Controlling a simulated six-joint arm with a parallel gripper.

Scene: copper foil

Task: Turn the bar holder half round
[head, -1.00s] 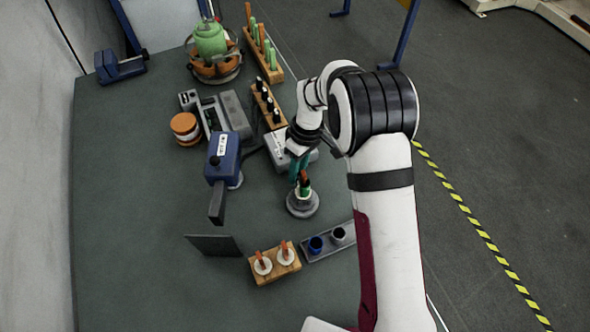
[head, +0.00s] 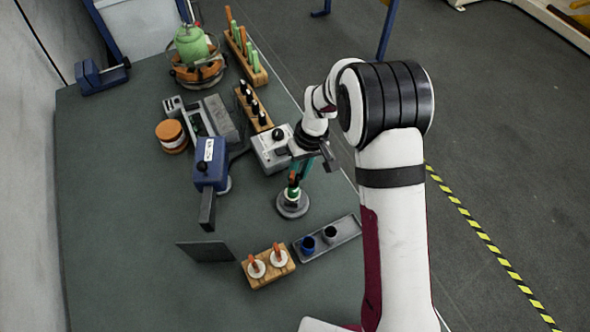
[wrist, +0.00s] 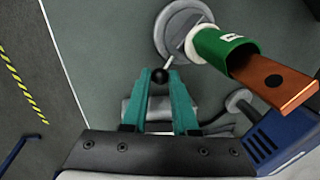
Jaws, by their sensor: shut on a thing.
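The bar holder (head: 292,207) has a round grey base and stands on the bench below my gripper (head: 299,168). In the wrist view its base (wrist: 172,22) carries a tilted green sleeve (wrist: 214,47) with a copper bar (wrist: 282,82) sticking out of it. A short lever with a black ball knob (wrist: 160,75) reaches out from the base. The teal fingers of my gripper (wrist: 161,78) are shut on this knob, one on each side. In the head view the fingers partly hide the holder's upper part.
A blue press-like device (head: 210,165) stands close left of the holder, and a grey box (head: 271,150) behind it. A tray with two cups (head: 327,239) and a wooden block with two white pieces (head: 267,266) lie in front.

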